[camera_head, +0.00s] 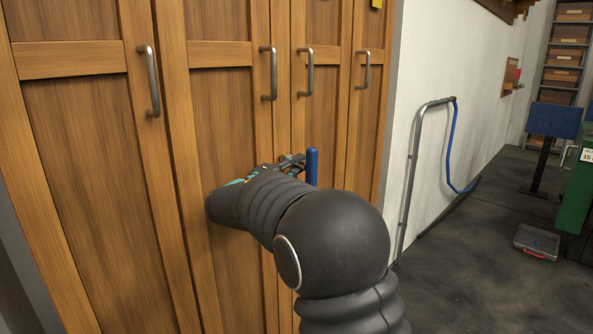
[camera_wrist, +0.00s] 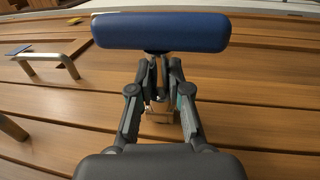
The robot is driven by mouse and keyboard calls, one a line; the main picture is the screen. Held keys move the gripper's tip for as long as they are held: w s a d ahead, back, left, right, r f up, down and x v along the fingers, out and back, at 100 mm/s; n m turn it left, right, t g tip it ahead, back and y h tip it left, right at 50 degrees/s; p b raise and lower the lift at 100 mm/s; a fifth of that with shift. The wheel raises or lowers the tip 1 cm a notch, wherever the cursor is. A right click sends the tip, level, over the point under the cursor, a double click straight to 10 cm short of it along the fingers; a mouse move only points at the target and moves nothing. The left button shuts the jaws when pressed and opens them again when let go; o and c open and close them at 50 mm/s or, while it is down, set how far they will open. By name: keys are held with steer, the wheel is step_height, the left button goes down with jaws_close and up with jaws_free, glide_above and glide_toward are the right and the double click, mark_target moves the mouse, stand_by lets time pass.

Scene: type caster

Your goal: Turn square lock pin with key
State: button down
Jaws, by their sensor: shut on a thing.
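The key shows as a thick blue bar handle (camera_head: 312,167), upright in the head view, in front of the wooden cabinet doors. In the wrist view the blue handle (camera_wrist: 160,32) lies across the top, just beyond the fingertips. My gripper (camera_head: 294,163) is shut on the key close to the handle; its fingers meet below the handle in the wrist view (camera_wrist: 159,70). A small tan piece (camera_wrist: 160,112) shows between the finger linkages; I cannot tell what it is. The key's far end and the square lock pin are not visible, so I cannot tell whether they touch.
Tall wooden cabinet doors (camera_head: 85,150) with metal bar handles (camera_head: 268,73) stand close in front of my arm. A metal rail (camera_head: 415,160) with a blue hose stands by the white wall. A grey tray (camera_head: 536,243) lies on the open floor at right.

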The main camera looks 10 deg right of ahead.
mark_target(310, 172)
steer(key=shift+f+h+b, duration=0.2)
steer(key=shift+h+b, duration=0.1)
steer(key=shift+b, duration=0.25)
steer(key=shift+r+t, duration=0.2)
steer(key=shift+t, duration=0.1)
steer(key=shift+s+d, duration=0.1)
steer(key=shift+s+d+f+b, duration=0.1)
steer(key=shift+s+d+b, duration=0.65)
steer(key=shift+s+b, duration=0.25)
steer(key=shift+s+d+f+b, duration=0.1)
steer(key=shift+s+d+b, duration=0.6)
steer(key=shift+s+b, duration=0.3)
steer(key=shift+s+d+r, duration=0.2)
steer(key=shift+s+d, duration=0.3)
steer(key=shift+s, duration=0.2)
steer(key=c, duration=1.8)
jaws_free()
steer(key=shift+c, duration=0.2)
jaws_close()
